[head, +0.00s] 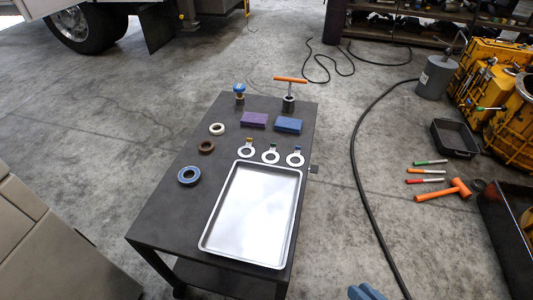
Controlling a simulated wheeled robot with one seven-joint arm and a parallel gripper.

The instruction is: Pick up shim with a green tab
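Three flat ring-shaped silver shims lie in a row on the dark table, just behind the tray. The middle shim (271,156) has a small tab on its far side that looks green. The left shim (246,151) has a yellow-orange tab, and the right shim (295,160) has a tab that looks blue. The tabs are very small in the head view. The shims lie apart from each other, with nothing on top.
A silver tray (252,212) fills the table's near part. Purple (254,120) and blue (288,125) blocks lie behind the shims. Several rings lie left. An orange-handled tool (290,90) and blue-topped tool (239,91) stand at the back. A hose crosses the floor right.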

